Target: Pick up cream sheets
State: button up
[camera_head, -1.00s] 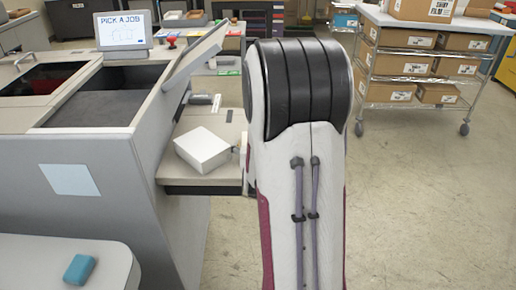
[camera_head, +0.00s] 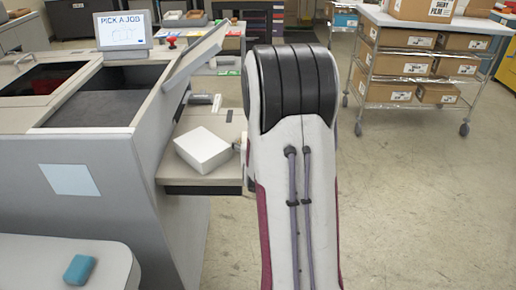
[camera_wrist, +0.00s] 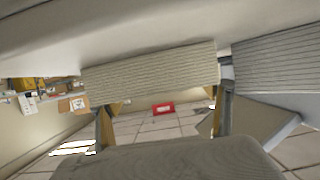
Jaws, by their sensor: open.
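In the wrist view, which looks upside down, a cream stack of sheets (camera_wrist: 150,72) with a finely lined edge lies against a pale surface (camera_wrist: 100,35). My gripper (camera_wrist: 164,96) is open, with its fingers apart near the two ends of the cream stack. The right finger reaches into the gap beside a grey stack (camera_wrist: 275,65). I cannot tell whether either finger touches. In the head view, an off-white block (camera_head: 203,148) sits on the grey side shelf (camera_head: 205,181). My arm hides most of the gripper and part of the shelf there.
A blue block (camera_head: 79,269) lies on a pale counter (camera_head: 40,265) at front left. A wire rack of boxes (camera_head: 425,80) stands at back right. The floor (camera_head: 420,200) at right is clear.

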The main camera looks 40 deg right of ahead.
jog(key=c, duration=1.1)
jog(key=shift+r, duration=0.15)
jog(key=shift+r, duration=4.9)
